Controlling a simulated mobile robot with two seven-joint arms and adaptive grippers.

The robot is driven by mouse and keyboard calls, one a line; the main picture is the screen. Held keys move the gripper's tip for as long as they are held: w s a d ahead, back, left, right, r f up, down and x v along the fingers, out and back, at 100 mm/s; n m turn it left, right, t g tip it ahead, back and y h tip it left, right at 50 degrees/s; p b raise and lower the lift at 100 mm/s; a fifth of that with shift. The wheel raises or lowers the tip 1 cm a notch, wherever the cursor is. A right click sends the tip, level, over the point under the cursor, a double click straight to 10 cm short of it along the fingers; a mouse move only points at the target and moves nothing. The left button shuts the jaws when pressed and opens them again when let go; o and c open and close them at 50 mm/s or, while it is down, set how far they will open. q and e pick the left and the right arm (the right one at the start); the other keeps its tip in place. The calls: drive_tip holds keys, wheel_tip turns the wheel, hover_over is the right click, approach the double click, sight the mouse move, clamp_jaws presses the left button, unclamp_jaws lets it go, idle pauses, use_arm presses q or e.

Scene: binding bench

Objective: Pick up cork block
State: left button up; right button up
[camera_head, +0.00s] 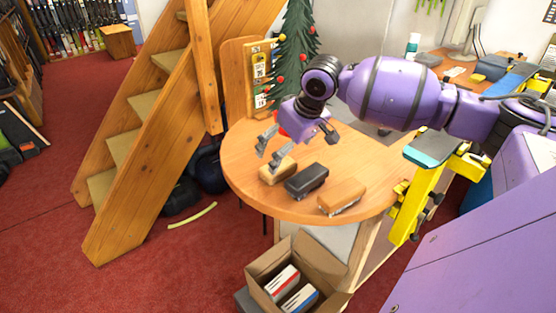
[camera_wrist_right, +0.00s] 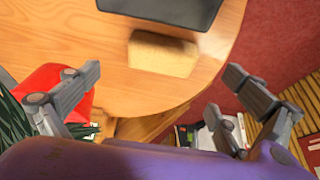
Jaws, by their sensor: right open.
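The cork block (camera_head: 278,171) is a small tan block on the round wooden table, leftmost of three blocks in a row. It also shows in the right wrist view (camera_wrist_right: 162,54), at the upper middle. My right gripper (camera_head: 268,151) is open and empty, above the table just beside and over the cork block in the head view. In the right wrist view its fingers (camera_wrist_right: 163,80) are spread wide, with the cork block beyond the gap between them. I see no contact. My left gripper is not in view.
A black block (camera_head: 307,181) lies close beside the cork block, and a brown block with a pale underside (camera_head: 342,198) is further right on the round table (camera_head: 240,165). A red object (camera_wrist_right: 58,88) is near the left finger. An open carton (camera_head: 262,272) stands below the table edge.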

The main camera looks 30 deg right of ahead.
drive_tip(key=shift+w+f, duration=0.2)
drive_tip(key=shift+f, duration=0.1)
drive_tip(key=shift+a+f, duration=0.3)
drive_tip(key=shift+f, duration=0.3)
drive_tip(key=shift+w+f, duration=0.1)
drive_tip(key=shift+f, duration=0.1)
drive_tip(key=x, duration=0.4)
drive_tip(key=shift+w+f, duration=0.2)
drive_tip(key=shift+w, duration=0.25)
drive_tip(key=shift+f, duration=0.15)
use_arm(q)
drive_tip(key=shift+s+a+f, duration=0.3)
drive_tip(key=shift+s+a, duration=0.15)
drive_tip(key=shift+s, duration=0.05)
use_arm(e)
drive_tip(key=c, duration=1.1)
